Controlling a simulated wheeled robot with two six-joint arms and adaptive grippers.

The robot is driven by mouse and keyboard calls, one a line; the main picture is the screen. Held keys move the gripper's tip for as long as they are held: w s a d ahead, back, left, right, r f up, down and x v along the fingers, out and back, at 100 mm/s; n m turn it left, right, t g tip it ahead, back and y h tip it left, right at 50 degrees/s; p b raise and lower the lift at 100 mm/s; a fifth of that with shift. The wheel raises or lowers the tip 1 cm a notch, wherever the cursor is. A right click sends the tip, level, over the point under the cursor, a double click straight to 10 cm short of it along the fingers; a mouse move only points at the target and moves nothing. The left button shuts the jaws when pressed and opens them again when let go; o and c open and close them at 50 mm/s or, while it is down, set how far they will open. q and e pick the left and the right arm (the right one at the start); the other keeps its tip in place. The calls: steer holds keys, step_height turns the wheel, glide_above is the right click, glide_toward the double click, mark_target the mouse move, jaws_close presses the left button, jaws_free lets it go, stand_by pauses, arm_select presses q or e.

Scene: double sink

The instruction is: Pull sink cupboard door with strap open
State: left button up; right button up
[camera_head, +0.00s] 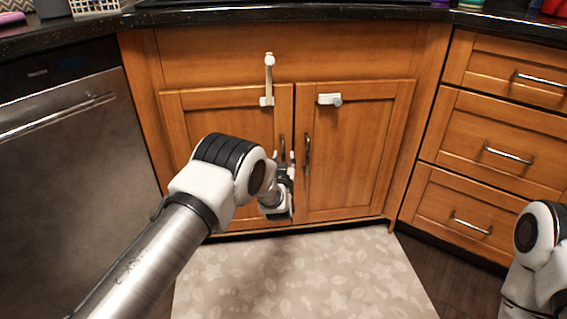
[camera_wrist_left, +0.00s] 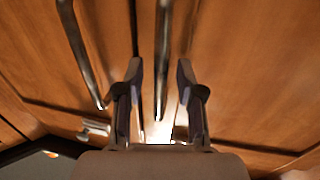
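The left cupboard door (camera_head: 225,118) and right cupboard door (camera_head: 358,150) both look shut. A beige strap (camera_head: 269,82) stands upright from a white pad at the left door's top, its white end over the panel above; I cannot tell if that end is fastened. It does not cross to the white catch (camera_head: 329,99) on the right door. My left gripper (camera_head: 283,168) is open at the left door's handle (camera_head: 282,147). In the left wrist view, that handle (camera_wrist_left: 162,60) shows between the spread fingers (camera_wrist_left: 159,72). My right gripper is out of view.
The right door's handle (camera_head: 307,148) is close beside my left gripper. A dishwasher (camera_head: 70,170) stands at the left and drawers (camera_head: 505,150) at the right. A dark countertop (camera_head: 330,17) runs above. A patterned mat (camera_head: 300,275) covers the clear floor in front.

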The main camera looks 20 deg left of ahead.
arm_select(q)
jaws_close()
steer(key=shift+s, duration=0.15)
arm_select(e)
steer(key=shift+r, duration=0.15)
